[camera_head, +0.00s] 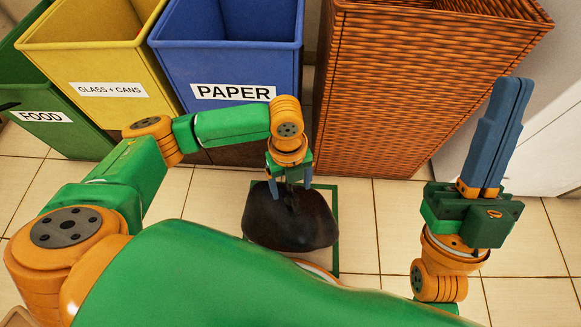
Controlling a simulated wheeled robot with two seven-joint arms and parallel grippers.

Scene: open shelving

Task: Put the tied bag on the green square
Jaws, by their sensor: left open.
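The tied bag (290,222) is black and lumpy, with its gathered top pointing up. It appears to sit on the floor within the green square (336,195), a green outline on the tiles; it hides much of the outline, and its left side reaches about the outline's left edge. My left gripper (290,186) points down right over the bag, open, with one blue finger on each side of the bag's top. Whether the fingers touch the bag cannot be told. My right gripper (513,84) points up at the right, its blue fingers together and empty, away from the bag.
Behind the bag stand a green FOOD bin (75,135), a yellow GLASS + CANS bin (105,72), a blue PAPER bin (230,65) and a tall wicker basket (400,100). A white cabinet (545,150) is at the right. Tiled floor (385,215) right of the square is clear.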

